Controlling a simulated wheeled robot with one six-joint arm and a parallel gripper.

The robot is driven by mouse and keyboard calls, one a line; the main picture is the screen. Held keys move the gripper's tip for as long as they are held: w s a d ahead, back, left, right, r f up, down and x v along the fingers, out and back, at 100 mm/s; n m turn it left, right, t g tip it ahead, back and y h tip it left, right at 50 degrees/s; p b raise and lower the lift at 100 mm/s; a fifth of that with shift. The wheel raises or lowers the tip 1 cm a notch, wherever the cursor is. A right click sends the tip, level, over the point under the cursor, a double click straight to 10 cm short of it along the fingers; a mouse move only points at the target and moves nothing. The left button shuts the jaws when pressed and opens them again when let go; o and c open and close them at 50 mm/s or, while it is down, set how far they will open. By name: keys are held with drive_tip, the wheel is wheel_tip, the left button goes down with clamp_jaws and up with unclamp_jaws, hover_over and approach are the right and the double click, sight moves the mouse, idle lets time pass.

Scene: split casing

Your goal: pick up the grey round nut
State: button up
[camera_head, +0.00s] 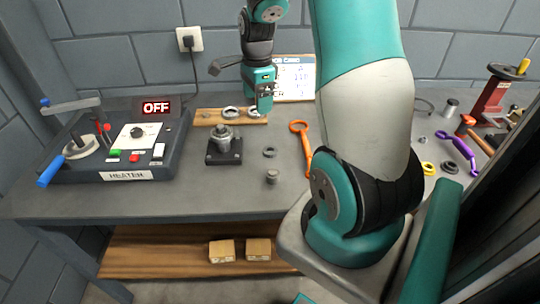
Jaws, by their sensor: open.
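A small dark grey ring (269,152), which looks like a round nut, lies flat on the bench right of the black-based fixture. Another dark round ring (450,168) lies at the right side, beside a yellow ring, and I cannot tell for sure which is the named nut. My gripper (262,108) hangs at the back of the bench, over the right end of the wooden board, behind the dark ring and apart from it. It is open; its fingertips are small and hard to make out. Nothing is visible held in it.
A heater unit (125,174) reading OFF stands at left. The casing fixture (224,146) stands beside it. A wooden board (205,117) holds lighter rings. A metal cylinder (272,176), an orange wrench (304,146) and a purple tool (458,150) lie on the bench. My arm hides its middle right.

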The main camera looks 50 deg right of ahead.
drive_tip(key=s+d+f+m, duration=0.1)
drive_tip(key=d+f+m, duration=0.1)
drive_tip(key=d+m, duration=0.15)
drive_tip(key=p, duration=0.2)
hover_over(270, 147)
drive_tip(key=a, duration=0.1)
drive_tip(key=shift+n, duration=0.35)
drive_tip(key=f, duration=1.1)
drive_tip(key=shift+s+a+f, duration=0.15)
drive_tip(key=shift+s+f, duration=0.05)
drive_tip(key=shift+s, duration=0.2)
drive_tip(key=shift+f+p, duration=1.15)
drive_tip(key=shift+f, duration=1.75)
drive_tip(key=shift+c, duration=0.4)
drive_tip(key=c, duration=1)
